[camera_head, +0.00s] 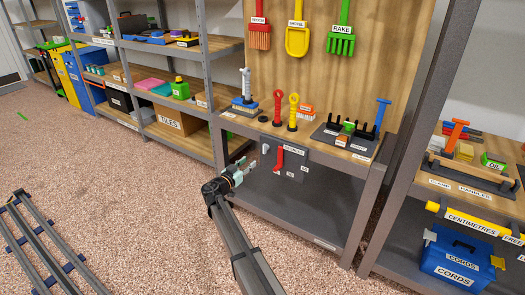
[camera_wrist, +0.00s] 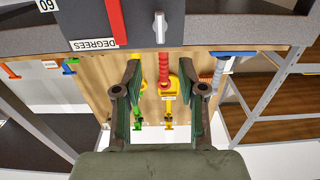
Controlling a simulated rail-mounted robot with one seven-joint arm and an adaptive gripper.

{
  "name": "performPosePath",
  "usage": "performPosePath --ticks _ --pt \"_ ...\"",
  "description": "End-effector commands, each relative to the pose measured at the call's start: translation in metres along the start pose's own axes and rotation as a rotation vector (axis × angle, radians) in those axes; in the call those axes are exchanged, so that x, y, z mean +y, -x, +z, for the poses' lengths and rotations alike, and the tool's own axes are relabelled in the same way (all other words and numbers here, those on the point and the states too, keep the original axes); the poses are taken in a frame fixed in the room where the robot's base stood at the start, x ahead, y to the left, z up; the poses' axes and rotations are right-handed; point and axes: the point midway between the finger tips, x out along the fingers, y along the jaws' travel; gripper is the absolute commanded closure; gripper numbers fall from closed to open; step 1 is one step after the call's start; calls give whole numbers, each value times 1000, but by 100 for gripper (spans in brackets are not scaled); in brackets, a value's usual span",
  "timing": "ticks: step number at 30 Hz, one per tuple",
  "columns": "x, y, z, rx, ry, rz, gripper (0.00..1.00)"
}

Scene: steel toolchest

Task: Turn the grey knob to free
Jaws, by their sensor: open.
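The grey knob (camera_wrist: 160,27) is a small pale upright bar on the dark panel (camera_wrist: 190,22) in the wrist view, which looks upside down. In the head view the knob (camera_head: 265,148) is at the panel's left, beside a red lever (camera_head: 280,160). I cannot read a "free" mark. My gripper (camera_head: 247,167) is open and empty, left of the panel and a little below the knob in the head view. In the wrist view its two fingers (camera_wrist: 165,80) are spread apart, with the knob beyond them, between their lines and apart from both.
The red lever (camera_wrist: 116,22) is close beside the knob, near a "DEGREES" label (camera_wrist: 95,44). The bench top (camera_head: 320,148) above carries red and yellow tools and a dark rack (camera_head: 345,137). A lower steel shelf (camera_head: 305,205) is clear. Open floor lies left.

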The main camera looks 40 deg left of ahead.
Motion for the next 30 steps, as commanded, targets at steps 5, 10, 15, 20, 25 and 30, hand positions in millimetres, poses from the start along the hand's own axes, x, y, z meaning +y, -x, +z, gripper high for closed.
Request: performPosePath --ticks 5,10,15,20,25,30 --pt "-1 -39 0 0 1 2 59" --pt "-1 -72 0 0 1 2 59" --pt "-1 -100 0 0 2 1 59" --pt "-1 -117 0 0 2 0 59" --pt "0 -124 0 0 2 -1 59" --pt "0 -125 0 0 2 -1 59"
